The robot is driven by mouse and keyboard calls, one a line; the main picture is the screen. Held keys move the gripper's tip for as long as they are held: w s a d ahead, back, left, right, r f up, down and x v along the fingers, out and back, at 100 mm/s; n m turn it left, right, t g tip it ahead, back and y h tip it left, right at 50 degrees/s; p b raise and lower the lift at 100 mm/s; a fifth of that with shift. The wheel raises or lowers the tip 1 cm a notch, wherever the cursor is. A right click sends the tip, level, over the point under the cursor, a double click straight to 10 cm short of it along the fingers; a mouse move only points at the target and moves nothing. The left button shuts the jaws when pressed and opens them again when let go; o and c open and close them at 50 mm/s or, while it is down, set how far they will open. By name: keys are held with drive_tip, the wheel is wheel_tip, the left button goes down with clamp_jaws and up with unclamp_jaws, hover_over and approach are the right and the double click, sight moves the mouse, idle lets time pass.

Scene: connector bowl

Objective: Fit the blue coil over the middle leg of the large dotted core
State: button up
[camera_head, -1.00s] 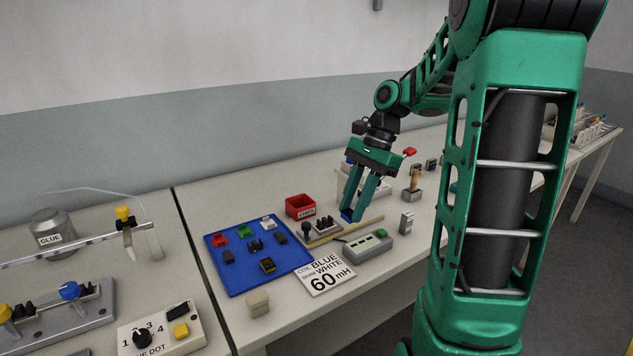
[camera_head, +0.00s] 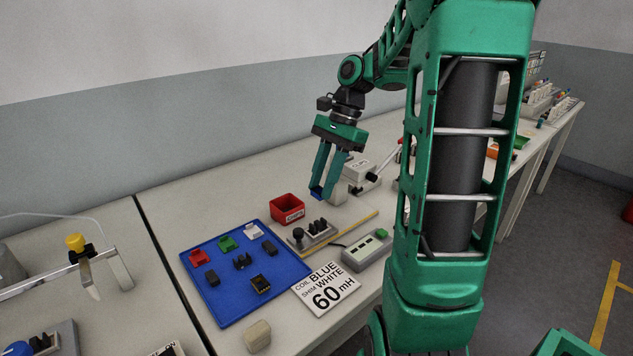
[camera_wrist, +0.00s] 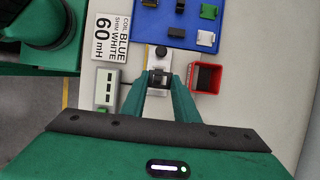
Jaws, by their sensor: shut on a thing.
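My gripper (camera_head: 322,194) is shut on the blue coil (camera_head: 317,190), a small dark-blue piece low between the fingertips. It hangs above the bench, behind the grey fixture (camera_head: 305,243) in the head view. A black core (camera_head: 320,225) with upright legs stands in that fixture, beside a black knob. No dot on it can be made out. In the wrist view my gripper (camera_wrist: 160,84) points at the fixture, with the core (camera_wrist: 160,74) showing between the fingertips. The coil is hard to tell from the core there.
A blue mat (camera_head: 215,308) holds several black cores and red, green and white pieces. A red bin (camera_head: 287,209) stands behind the fixture. A grey meter (camera_head: 366,250) and a card (camera_head: 326,288) reading coil blue, shim white, 60 mH lie in front.

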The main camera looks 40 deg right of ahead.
sight(318, 222)
drive_tip(key=shift+a, duration=0.2)
drive_tip(key=shift+f, duration=0.1)
drive_tip(key=shift+f, duration=4.6)
drive_tip(key=o, duration=1.1)
